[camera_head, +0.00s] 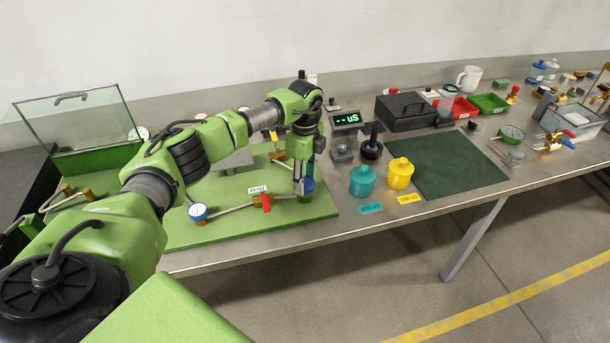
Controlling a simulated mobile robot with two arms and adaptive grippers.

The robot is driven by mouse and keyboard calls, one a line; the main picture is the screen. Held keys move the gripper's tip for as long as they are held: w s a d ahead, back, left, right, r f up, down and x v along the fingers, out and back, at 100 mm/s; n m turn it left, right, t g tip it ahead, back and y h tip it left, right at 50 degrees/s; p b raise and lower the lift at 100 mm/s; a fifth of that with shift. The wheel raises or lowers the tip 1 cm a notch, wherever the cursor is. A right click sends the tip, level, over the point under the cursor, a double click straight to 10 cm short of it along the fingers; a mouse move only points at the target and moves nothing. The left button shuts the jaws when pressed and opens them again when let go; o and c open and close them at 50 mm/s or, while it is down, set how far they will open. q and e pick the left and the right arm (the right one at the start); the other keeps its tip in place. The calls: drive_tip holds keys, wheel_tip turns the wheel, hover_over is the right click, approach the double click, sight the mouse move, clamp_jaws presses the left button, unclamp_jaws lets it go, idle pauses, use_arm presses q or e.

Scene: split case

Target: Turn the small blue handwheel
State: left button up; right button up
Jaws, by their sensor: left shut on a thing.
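The small blue handwheel (309,186) is at the right end of the pipe on the green board (240,231), near the board's front right corner. My left gripper (304,188) points straight down over it and is shut on it. The fingers hide part of the wheel, so its turn angle cannot be read. My right gripper is out of view.
A blue-rimmed gauge (198,212) and a red-handled valve (265,203) tagged VENT sit on the same pipe, left of the wheel. Teal (362,181) and yellow (400,173) containers stand to the right. A dark green mat (447,164) is clear.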

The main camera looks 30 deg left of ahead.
sight(305, 182)
use_arm(q)
drive_tip(key=n+p, duration=0.1)
drive_tip(key=n, duration=0.2)
drive_tip(key=n+p, duration=0.1)
drive_tip(key=n, duration=0.1)
drive_tip(key=shift+a+r+n+p, duration=0.1)
drive_tip(key=shift+r+n+p, duration=0.1)
drive_tip(key=shift+n+p, duration=0.2)
drive_tip(key=n+p, duration=0.3)
drive_tip(key=n, duration=0.2)
drive_tip(key=shift+w, duration=0.1)
drive_tip(key=shift+f+n, duration=0.1)
drive_tip(key=shift+n, duration=0.3)
drive_tip(key=o, duration=1.1)
drive_tip(key=shift+f, duration=0.1)
wheel_tip(305, 182, up, 12)
